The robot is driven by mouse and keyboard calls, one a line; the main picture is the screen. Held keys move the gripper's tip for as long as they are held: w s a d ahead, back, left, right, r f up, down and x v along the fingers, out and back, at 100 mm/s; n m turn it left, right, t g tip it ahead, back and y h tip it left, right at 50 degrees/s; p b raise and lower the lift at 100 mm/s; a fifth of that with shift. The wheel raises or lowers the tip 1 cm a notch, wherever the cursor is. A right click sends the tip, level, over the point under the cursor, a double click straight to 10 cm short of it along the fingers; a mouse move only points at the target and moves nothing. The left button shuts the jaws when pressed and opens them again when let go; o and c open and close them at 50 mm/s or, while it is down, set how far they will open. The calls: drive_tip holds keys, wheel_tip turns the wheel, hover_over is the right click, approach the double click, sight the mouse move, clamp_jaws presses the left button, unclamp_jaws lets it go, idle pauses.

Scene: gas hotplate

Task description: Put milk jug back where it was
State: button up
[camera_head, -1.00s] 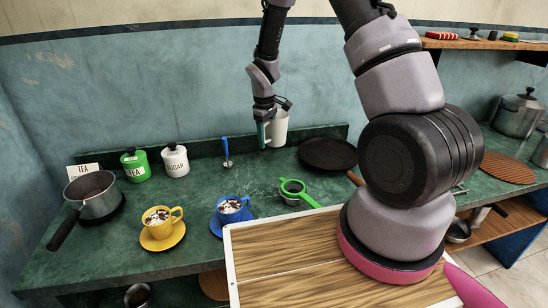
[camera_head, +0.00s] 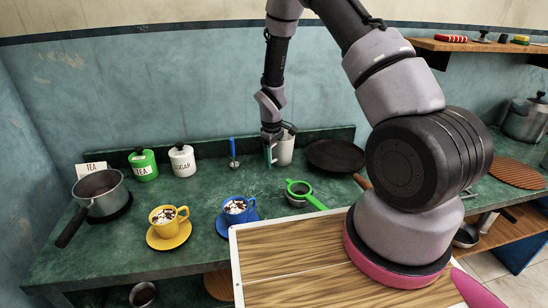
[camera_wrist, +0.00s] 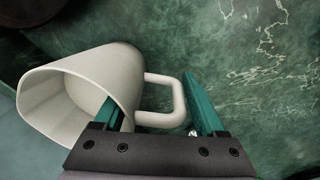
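The milk jug (camera_head: 286,149) is white and upright at the back of the green counter, near the backsplash. I cannot tell whether its base touches the counter. My gripper (camera_head: 270,155) reaches down from above at the jug's left side. In the wrist view the jug (camera_wrist: 88,75) has its mouth toward the camera and its handle to the right. One teal finger of my gripper (camera_wrist: 158,108) is inside the mouth, the other outside the handle.
A dark pan (camera_head: 334,155) stands just right of the jug. A blue-handled tool (camera_head: 233,152) is to its left, a green strainer (camera_head: 300,190) in front. Yellow (camera_head: 165,221) and blue (camera_head: 236,209) cups stand nearer the front. Canisters (camera_head: 182,162) and a saucepan (camera_head: 100,193) are farther left.

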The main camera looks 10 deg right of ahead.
drive_tip(key=shift+o, duration=0.9)
drive_tip(key=r, duration=1.3)
drive_tip(key=shift+s+a, duration=0.3)
drive_tip(key=shift+s, duration=0.05)
drive_tip(key=s+d+r+m+t+y, duration=0.1)
drive_tip(key=s+d+r+m, duration=0.15)
drive_tip(key=r, duration=0.55)
drive_tip(key=s+d+r+m+t, duration=0.1)
drive_tip(key=s+r+m, duration=0.1)
drive_tip(key=s+r, duration=0.35)
drive_tip(key=s+d+r+m+t+y, duration=0.1)
drive_tip(key=d+r+m, duration=0.1)
drive_tip(key=r, duration=0.7)
drive_tip(key=s+d+r+m+t, duration=0.1)
drive_tip(key=s+r+m, duration=0.2)
drive_tip(key=s+r, duration=0.2)
drive_tip(key=s+d+r+m+t, duration=0.1)
drive_tip(key=s+r+m+t, duration=0.1)
drive_tip(key=s, duration=1)
wheel_tip(320, 180, up, 3)
drive_tip(key=shift+f+m+t+y, duration=0.1)
drive_tip(key=shift+m+t+y, duration=0.2)
drive_tip(key=shift+m+y, duration=0.15)
